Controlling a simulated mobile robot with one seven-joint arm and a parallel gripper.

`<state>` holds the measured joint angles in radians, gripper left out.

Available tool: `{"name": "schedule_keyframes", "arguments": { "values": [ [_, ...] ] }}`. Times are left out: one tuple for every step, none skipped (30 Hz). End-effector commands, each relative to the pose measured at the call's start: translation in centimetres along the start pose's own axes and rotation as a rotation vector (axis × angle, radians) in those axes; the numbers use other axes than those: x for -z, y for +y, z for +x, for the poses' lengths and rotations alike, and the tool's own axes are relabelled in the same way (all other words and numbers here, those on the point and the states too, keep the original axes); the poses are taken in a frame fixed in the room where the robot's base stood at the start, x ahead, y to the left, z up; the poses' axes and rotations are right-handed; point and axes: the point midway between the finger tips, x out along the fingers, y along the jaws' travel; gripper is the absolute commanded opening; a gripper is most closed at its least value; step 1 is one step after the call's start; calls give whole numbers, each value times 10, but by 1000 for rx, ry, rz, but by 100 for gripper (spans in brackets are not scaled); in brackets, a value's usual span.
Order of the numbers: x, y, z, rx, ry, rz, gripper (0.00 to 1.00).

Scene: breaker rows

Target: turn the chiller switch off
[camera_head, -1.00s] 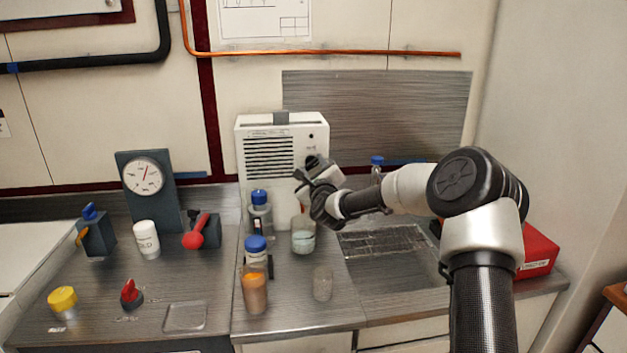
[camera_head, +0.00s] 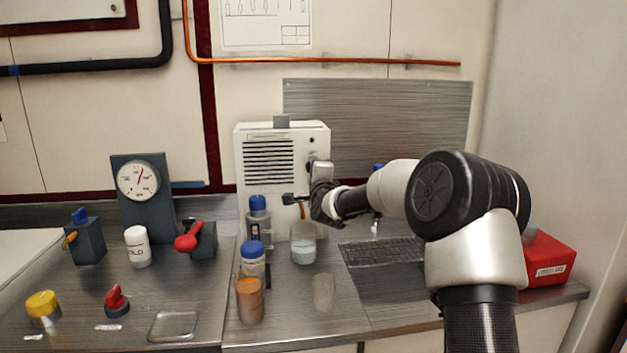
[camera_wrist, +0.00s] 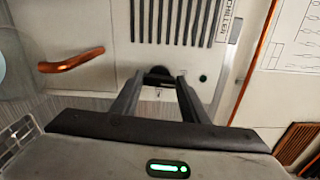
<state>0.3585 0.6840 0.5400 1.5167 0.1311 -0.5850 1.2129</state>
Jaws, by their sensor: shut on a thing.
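The chiller (camera_head: 283,190) is a white box with dark vent slots, standing at the back of the counter in the head view. Its white front with slots and a "CHILLER" label also shows in the wrist view (camera_wrist: 215,50). The chiller switch (camera_wrist: 158,73) is a small dark knob on this front, beside a small dark round spot. My gripper (camera_wrist: 159,80) is shut on the switch, with a finger on each side of it.
Blue-capped bottles (camera_head: 257,218), an orange-filled jar (camera_head: 250,298) and a clear beaker (camera_head: 303,245) stand before the chiller, below my gripper. A gauge (camera_head: 139,182), a red-handled valve (camera_head: 187,243) and a red knob (camera_head: 116,298) are left. A red box (camera_head: 549,260) is right.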

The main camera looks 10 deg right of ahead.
Motion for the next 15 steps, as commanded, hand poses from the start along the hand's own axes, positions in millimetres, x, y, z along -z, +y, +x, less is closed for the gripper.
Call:
{"name": "schedule_keyframes", "arguments": {
  "values": [
    [-2, 1, 0, 2, -2, -21, 18],
    [-2, 0, 0, 2, -2, -32, 18],
    [-1, 0, 0, 3, -2, -47, 18],
    [-1, 0, 0, 3, -2, -55, 18],
    [-1, 0, 0, 2, -1, -63, 18],
    [-1, 0, 0, 2, -1, -73, 18],
    [-1, 0, 0, 2, -1, -79, 18],
    [-1, 0, 0, 2, -1, -84, 18],
    [-1, 0, 0, 2, -2, -89, 18],
    [-1, 0, 0, 1, -2, -92, 18],
    [-1, 0, 0, 1, -2, -95, 18],
    [-1, 0, 0, 1, -2, -97, 18],
    [-1, 0, 0, 1, -2, -99, 18],
    [-1, 0, 0, 1, -2, -99, 18],
    [-1, 0, 0, 1, -2, -100, 18]
  ]
}}
